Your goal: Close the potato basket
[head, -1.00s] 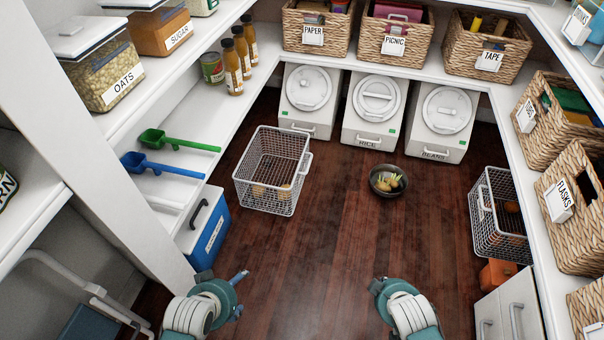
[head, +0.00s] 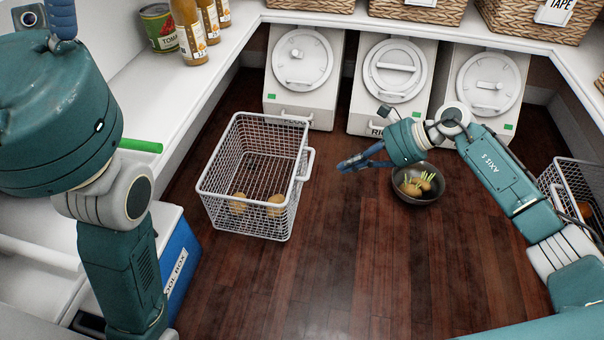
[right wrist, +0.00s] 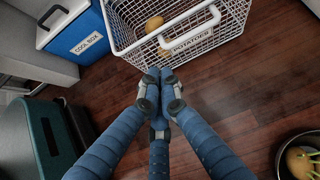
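The potato basket (head: 225,190) is a grey wire basket on the wooden floor, left of the white bins and apart from the shelf. A few potatoes (head: 273,205) lie inside it. Its handle (head: 308,165) is on its right side. The right wrist view shows the handle (right wrist: 192,30) with a POTATOES label (right wrist: 192,42). My right gripper (head: 352,163) is to the right of the handle, apart from it in the head view. Its fingertips (right wrist: 160,76) are together with nothing between them. My left gripper (head: 62,18) is at the upper left, mostly hidden behind its wrist.
A dark bowl with sprouting potatoes (head: 418,194) stands on the floor under my right forearm. White bins (head: 300,75) line the back. A blue cool box (head: 180,262) is left of the basket. Another wire basket (head: 570,185) is at the right. The floor in front is clear.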

